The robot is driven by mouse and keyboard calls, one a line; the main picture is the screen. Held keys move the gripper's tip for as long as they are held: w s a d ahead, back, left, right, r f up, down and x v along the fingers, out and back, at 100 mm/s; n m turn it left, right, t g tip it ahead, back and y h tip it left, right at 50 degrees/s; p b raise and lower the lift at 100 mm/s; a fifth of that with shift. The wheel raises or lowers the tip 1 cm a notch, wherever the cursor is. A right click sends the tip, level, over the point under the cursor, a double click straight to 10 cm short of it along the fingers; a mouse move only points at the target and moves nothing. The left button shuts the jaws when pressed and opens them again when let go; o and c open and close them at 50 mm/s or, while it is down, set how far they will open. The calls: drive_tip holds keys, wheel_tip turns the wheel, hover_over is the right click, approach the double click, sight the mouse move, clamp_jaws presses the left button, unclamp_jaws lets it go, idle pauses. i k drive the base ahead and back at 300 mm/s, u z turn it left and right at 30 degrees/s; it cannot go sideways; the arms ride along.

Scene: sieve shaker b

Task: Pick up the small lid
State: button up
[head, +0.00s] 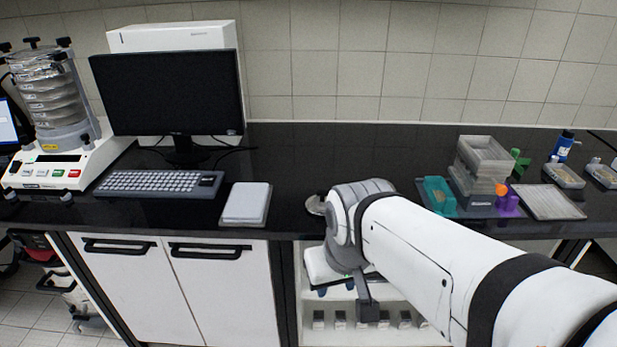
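A small round grey piece (316,205) lies at the front edge of the black bench, just left of my wrist. It may be the small lid, but my arm partly covers it and I cannot be sure. My arm reaches in from the lower right. A dark grey part at its end, seemingly my gripper (367,306), hangs down in front of the open shelf below the bench edge. Its fingers do not show clearly, so I cannot tell whether it is open or shut. I see nothing clearly held in it.
A sieve shaker (52,115) stands at the far left, beside a monitor (168,92) and keyboard (160,184). A white flat box (246,203) lies near the front edge. Stacked trays (482,165) and small coloured parts stand at the right. The bench behind my wrist is clear.

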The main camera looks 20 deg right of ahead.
sight(315, 204)
drive_tip(key=u, duration=0.05)
drive_tip(key=i, duration=1)
drive_tip(key=z, duration=0.05)
